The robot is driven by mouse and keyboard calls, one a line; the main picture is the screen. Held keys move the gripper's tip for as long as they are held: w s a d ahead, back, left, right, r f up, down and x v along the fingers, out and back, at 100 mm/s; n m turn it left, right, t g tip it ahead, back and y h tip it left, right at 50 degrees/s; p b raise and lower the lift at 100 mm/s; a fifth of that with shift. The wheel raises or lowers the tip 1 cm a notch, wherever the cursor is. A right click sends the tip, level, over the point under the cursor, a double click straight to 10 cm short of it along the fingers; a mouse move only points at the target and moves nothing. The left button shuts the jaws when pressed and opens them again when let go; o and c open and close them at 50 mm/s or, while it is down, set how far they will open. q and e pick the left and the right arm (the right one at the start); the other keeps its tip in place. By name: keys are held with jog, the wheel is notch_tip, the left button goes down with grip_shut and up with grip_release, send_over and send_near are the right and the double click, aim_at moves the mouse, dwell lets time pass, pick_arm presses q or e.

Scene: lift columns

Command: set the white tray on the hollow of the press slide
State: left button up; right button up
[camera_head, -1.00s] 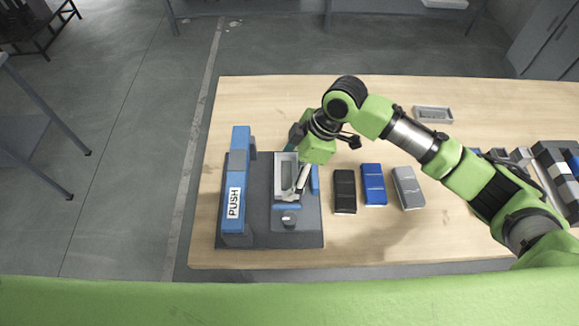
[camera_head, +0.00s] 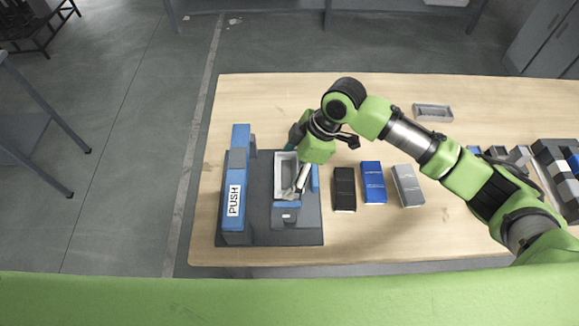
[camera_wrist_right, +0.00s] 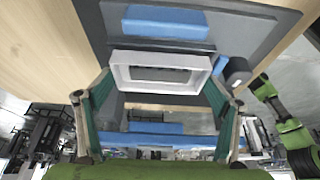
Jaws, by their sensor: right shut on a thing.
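The white tray (camera_head: 286,176) is a shallow open rectangular tray over the grey press (camera_head: 262,232), lengthwise beside the blue PUSH bar (camera_head: 234,203). In the right wrist view the white tray (camera_wrist_right: 160,59) lies between the two green finger pads. My right gripper (camera_head: 296,186) is shut on it. The press slide and its hollow are largely hidden under the tray, so I cannot tell whether the tray touches the slide. My left gripper is outside the head view; a green arm at the right of the wrist view ends too small to read.
Right of the press lie a black box (camera_head: 344,190), a blue box (camera_head: 373,184) and a grey box (camera_head: 408,186). A grey tray (camera_head: 433,113) lies farther back. A dark rack (camera_head: 556,165) stands at the far right. The table's back left is clear.

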jog(key=shift+f+p, duration=0.35)
jog(key=shift+f, duration=0.2)
dwell(0.9)
jog(key=o, duration=1.1)
jog(key=shift+r, duration=0.1)
notch_tip(320, 180, up, 7)
jog(key=p, duration=0.7)
